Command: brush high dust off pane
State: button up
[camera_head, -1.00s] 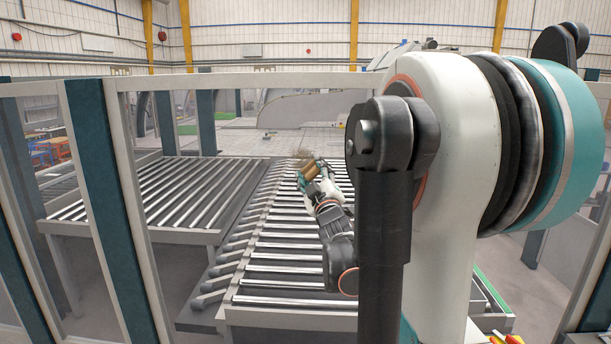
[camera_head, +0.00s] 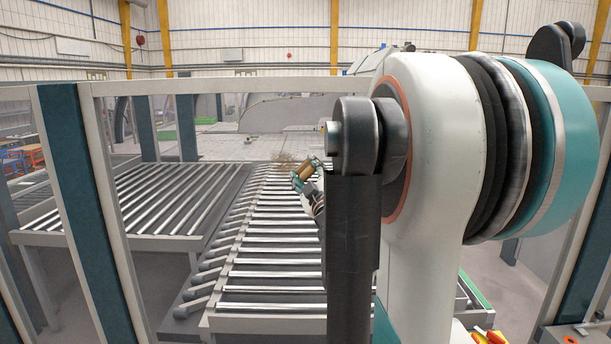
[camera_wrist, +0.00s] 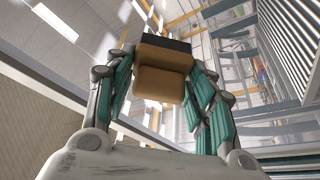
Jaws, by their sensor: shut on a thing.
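My gripper (camera_wrist: 162,80) is shut on a brush (camera_wrist: 164,68) with a tan block and a dark strip at its far end. In the head view the brush (camera_head: 307,170) is small and tilted, just right of a brownish dust smudge (camera_head: 284,158). The smudge shows within the clear pane (camera_head: 220,125) of the fence. I cannot tell whether the brush touches the pane. Much of my forearm is hidden behind my own dark arm link.
A pale top rail (camera_head: 225,84) and a dark teal post (camera_head: 72,170) frame the pane. Roller conveyors (camera_head: 265,260) show through it. A teal-edged upright (camera_head: 590,240) stands at the right, with red and yellow parts (camera_head: 488,336) low down.

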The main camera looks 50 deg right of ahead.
jog(key=shift+r, duration=0.5)
jog(key=shift+w+a+f+b, duration=0.1)
jog(key=shift+w+a+b, duration=0.2)
jog(key=shift+w+a, duration=0.95)
jog(key=shift+w+a+r+b, duration=0.1)
jog(key=shift+w+a+b, duration=0.2)
jog(key=shift+w+a, duration=0.95)
jog(key=shift+w+a+f+b, duration=0.1)
jog(key=shift+w+a+b, duration=0.2)
jog(key=shift+w+a, duration=0.95)
jog(key=shift+w+d+r+p, duration=0.15)
jog(key=shift+r+p, duration=0.15)
jog(key=shift+r, duration=0.15)
jog(key=shift+w+d+r+p, duration=0.15)
jog(key=shift+r+p, duration=0.15)
jog(key=shift+r, duration=0.15)
jog(key=shift+s+d+b, duration=0.35)
jog(key=shift+s+d, duration=1.4)
jog(key=shift+s, duration=0.25)
jog(key=shift+s+d+b, duration=0.3)
jog(key=shift+s+d, duration=1.4)
jog(key=shift+s, duration=0.3)
jog(key=shift+s+a+p, duration=0.25)
jog(key=shift+s+a, duration=0.75)
jog(key=shift+a, duration=0.15)
jog(key=shift+s+a+p, duration=0.25)
jog(key=shift+s+a, duration=0.7)
jog(key=shift+a, duration=0.2)
